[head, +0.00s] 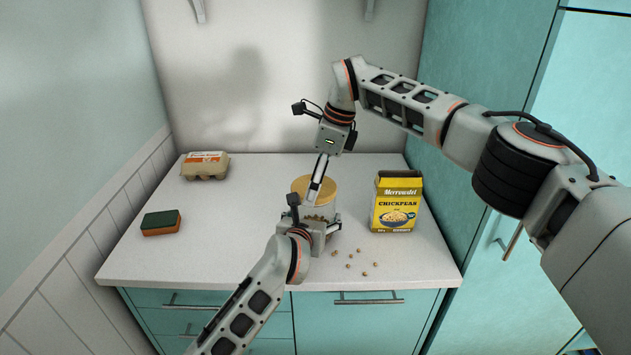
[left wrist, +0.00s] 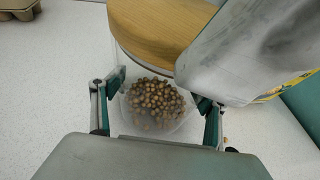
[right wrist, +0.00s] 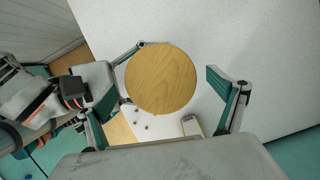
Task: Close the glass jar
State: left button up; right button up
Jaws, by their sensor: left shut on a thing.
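The glass jar (head: 321,214) stands on the counter with chickpeas inside, which show through the glass in the left wrist view (left wrist: 155,100). My left gripper (left wrist: 160,105) is shut on the jar's sides, low down. The round wooden lid (head: 322,186) is at the jar's top; it also shows in the left wrist view (left wrist: 160,28) and from above in the right wrist view (right wrist: 161,78). I cannot tell whether it is fully seated. My right gripper (right wrist: 166,108) is open over the lid, its fingers spread wide, the lid between them in that view.
A yellow chickpeas box (head: 397,203) stands right of the jar, with several loose chickpeas (head: 362,265) in front. An egg carton (head: 205,165) sits at the back left and a sponge (head: 161,222) at the left. The counter (head: 240,215) between sponge and jar is clear.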

pick_arm(q)
jog(key=shift+f, duration=0.1)
pick_arm(e)
jog(key=v, duration=1.2)
pick_arm(q)
jog(key=o, duration=1.7)
jog(key=v, duration=1.2)
jog(key=shift+s, duration=0.1)
jog(key=shift+f, duration=0.1)
pick_arm(e)
jog(key=shift+s+a, duration=0.1)
